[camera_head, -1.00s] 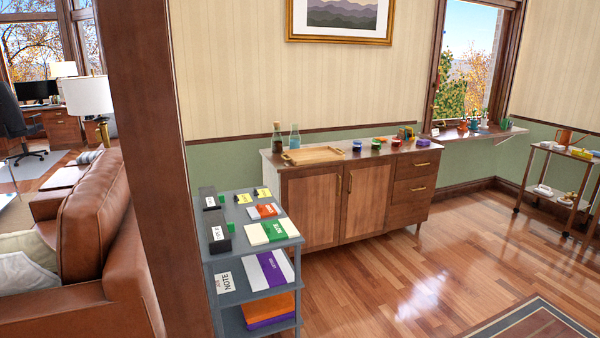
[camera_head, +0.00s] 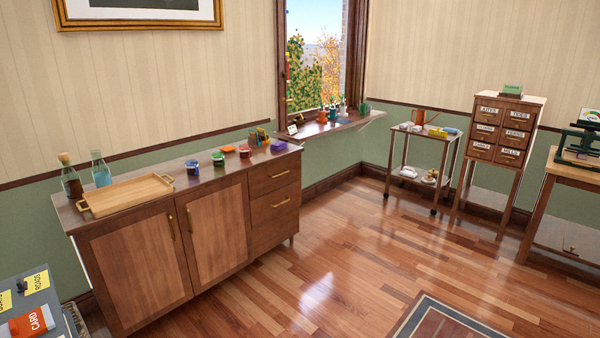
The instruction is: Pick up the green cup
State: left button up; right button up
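A small green cup-like container (camera_head: 218,159) stands on top of the wooden sideboard (camera_head: 170,215), in a row with similar ones. A blue one (camera_head: 192,168) is to its left, a red one (camera_head: 245,152) to its right, and a purple item (camera_head: 278,145) further right. They are small in the picture, so whether they are open cups or lidded jars is hard to tell. Neither of my grippers shows in the head view.
A wooden tray (camera_head: 125,194) and two bottles stand on the sideboard's left end. A grey shelf unit (camera_head: 38,300) is at lower left. A cart (camera_head: 415,136) and drawer cabinet (camera_head: 501,140) stand at the right. The wooden floor between is clear.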

aim_at(219, 160)
jog(key=i+u, duration=0.15)
jog(key=i, duration=0.45)
jog(key=i+l+u, duration=0.15)
jog(key=i, duration=0.45)
jog(key=i+l+u, duration=0.15)
jog(key=i, duration=0.45)
